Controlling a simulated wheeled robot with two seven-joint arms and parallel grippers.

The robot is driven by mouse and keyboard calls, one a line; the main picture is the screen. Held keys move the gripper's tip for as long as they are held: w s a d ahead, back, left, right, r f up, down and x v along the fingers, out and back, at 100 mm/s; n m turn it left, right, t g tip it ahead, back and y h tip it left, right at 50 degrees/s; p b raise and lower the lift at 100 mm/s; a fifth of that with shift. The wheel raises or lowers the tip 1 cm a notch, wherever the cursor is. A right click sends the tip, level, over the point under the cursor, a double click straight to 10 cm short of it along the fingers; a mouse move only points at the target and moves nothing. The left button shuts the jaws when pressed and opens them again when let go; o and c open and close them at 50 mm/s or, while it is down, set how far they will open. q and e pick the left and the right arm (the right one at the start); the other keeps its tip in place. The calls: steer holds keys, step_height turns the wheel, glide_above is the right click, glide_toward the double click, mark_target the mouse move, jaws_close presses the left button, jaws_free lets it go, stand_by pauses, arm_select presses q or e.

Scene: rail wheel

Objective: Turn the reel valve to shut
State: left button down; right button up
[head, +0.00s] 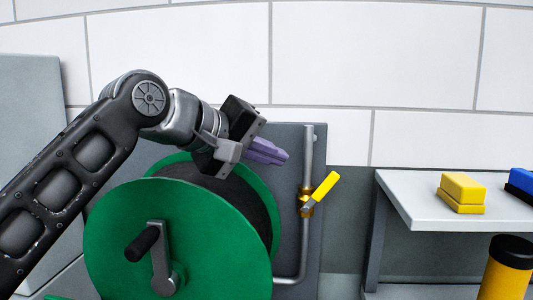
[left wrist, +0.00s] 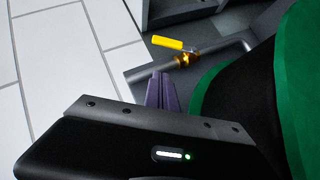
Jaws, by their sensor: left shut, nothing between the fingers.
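The reel valve is a brass fitting (head: 305,203) with a yellow lever handle (head: 321,189), set on a grey vertical pipe (head: 308,150) to the right of the green reel. The lever slants up and to the right, across the pipe's line. It also shows in the left wrist view as a yellow handle (left wrist: 168,42) beside the brass body (left wrist: 182,61). My left gripper (head: 284,156) has purple fingers, closed together and empty. It is above the reel, left of the pipe and a little higher than the lever, apart from it. My right gripper is not in view.
The green hose reel (head: 205,245) with a black-gripped crank (head: 158,255) stands below my left arm. A grey backing panel (head: 290,135) is behind the pipe. On the right, a shelf (head: 405,200) holds yellow blocks (head: 462,190) and a blue block (head: 521,180). A yellow cylinder (head: 505,275) stands in front.

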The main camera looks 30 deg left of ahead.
mark_target(320, 193)
arm_select(q)
steer(key=w+d+f, duration=0.4)
steer(key=w+f, duration=0.1)
steer(key=w, duration=0.2)
steer(key=shift+d, duration=0.15)
steer(key=shift+r, duration=0.1)
